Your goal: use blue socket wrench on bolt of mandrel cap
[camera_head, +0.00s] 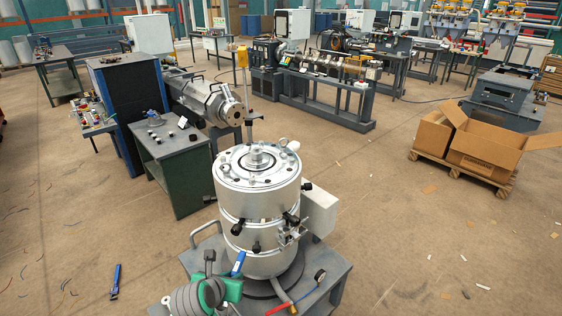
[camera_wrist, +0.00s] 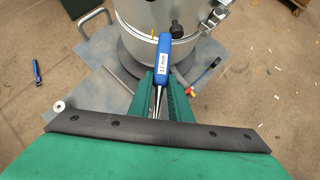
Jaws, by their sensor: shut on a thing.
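The blue socket wrench (camera_wrist: 164,56) has a blue handle with a white size label and a metal shank. My gripper (camera_wrist: 161,88) is shut on the shank between its green fingers. In the head view, the blue handle (camera_head: 239,263) stands up from my gripper (camera_head: 234,284), low in front of the silver die cylinder (camera_head: 262,195). The mandrel cap (camera_head: 258,162) is on top of the cylinder, with round fittings around it. Its bolt is too small to make out. The wrench is apart from the cap and below it. The wrist view shows only the cylinder's lower side.
The cylinder stands on a grey table (camera_head: 196,262) with a handle at its left. A red and black hose or tool (camera_head: 303,300) lies at its front right. Another blue tool (camera_head: 115,281) lies on the floor at left. Open floor surrounds the table.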

